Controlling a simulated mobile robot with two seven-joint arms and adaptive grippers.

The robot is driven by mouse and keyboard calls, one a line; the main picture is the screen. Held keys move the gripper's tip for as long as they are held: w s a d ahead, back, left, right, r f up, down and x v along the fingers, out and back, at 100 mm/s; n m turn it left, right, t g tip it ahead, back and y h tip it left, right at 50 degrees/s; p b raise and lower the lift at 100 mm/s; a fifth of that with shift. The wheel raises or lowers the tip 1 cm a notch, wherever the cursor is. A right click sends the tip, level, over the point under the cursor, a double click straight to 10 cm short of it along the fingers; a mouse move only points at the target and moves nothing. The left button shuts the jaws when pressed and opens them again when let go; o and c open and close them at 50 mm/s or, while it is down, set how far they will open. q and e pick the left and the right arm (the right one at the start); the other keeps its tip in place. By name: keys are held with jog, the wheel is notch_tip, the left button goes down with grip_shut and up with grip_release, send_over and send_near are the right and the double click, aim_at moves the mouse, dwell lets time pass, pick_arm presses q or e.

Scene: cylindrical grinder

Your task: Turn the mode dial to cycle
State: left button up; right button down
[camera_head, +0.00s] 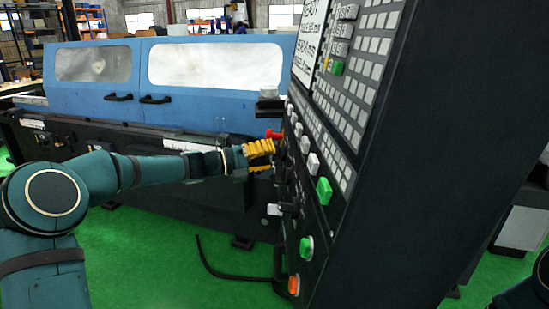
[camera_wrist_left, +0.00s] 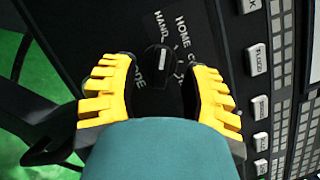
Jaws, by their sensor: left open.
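The mode dial (camera_wrist_left: 161,58) is a black knob with a white mark on a dark panel. The printed words HAND and HOME show around it, with part of another word starting with C at the right. My left gripper (camera_wrist_left: 160,72), with yellow fingers, is open. Its fingers stand on either side of the dial in the left wrist view; I cannot tell whether they touch it. In the head view my left gripper (camera_head: 259,153) is at the panel's left edge, and I cannot make out the dial there. My right gripper is out of view.
The control panel (camera_head: 420,150) carries rows of grey keys, green buttons (camera_head: 324,190) and an orange-red button (camera_head: 294,285). A red knob (camera_head: 273,134) is close to my left gripper. The blue grinder (camera_head: 130,85) stands behind my left arm. Green floor (camera_head: 150,260) lies below.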

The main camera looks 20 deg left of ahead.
pick_arm(q)
jog(key=shift+x, duration=0.95)
grip_shut()
